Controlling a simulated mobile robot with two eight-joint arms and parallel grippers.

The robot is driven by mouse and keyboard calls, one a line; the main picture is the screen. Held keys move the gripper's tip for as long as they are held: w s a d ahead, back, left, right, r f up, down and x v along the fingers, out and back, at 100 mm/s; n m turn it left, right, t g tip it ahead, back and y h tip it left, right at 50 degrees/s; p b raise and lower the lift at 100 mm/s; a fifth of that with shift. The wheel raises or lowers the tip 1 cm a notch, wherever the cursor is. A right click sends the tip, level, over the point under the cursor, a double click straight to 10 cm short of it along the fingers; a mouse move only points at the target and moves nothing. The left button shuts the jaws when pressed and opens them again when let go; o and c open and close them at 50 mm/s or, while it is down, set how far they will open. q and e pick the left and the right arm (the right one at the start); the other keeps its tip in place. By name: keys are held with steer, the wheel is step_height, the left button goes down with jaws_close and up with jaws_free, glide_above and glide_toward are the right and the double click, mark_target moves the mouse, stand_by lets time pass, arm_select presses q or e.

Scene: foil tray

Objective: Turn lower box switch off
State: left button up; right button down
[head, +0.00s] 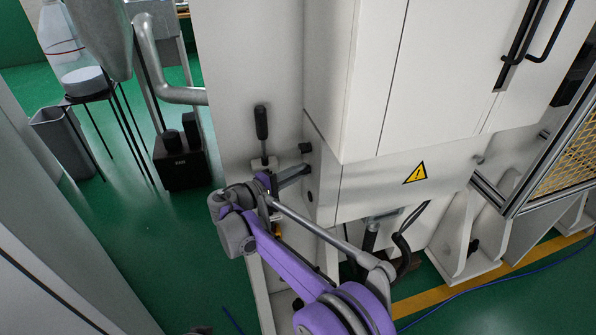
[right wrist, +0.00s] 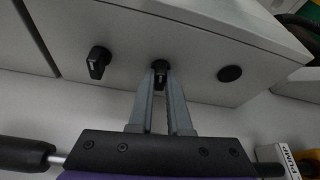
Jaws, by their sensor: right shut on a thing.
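A pale grey box with dark switches on its side face stands under the white cabinet. My right gripper (right wrist: 161,82) is shut on a small black switch (right wrist: 161,66), the middle one of three dark parts in the right wrist view. A second black switch (right wrist: 97,62) sits to its left there, and shows as the upper knob (head: 305,148) in the head view. In the head view my right gripper (head: 296,176) reaches the box's side, and hides most of the held switch. My left gripper is not in view.
A round black part (right wrist: 230,73) sits right of the held switch. A lever with a black handle (head: 261,122) stands close to my right wrist. The white cabinet (head: 352,75) overhangs above; a yellow warning triangle (head: 415,173) marks the box's front.

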steer(key=n+p, duration=0.1)
steer(key=n, duration=0.1)
steer(key=n+g, duration=0.1)
steer(key=shift+r+n+g+y+p, duration=0.15)
steer(key=shift+n+g+y+p, duration=0.15)
steer(key=shift+n+y+p, duration=0.1)
stand_by(0.5)
steer(key=c, duration=0.9)
jaws_free()
steer(key=shift+o, duration=0.2)
steer(key=v, duration=1.1)
steer(key=shift+o, duration=0.3)
steer(key=shift+w, duration=0.15)
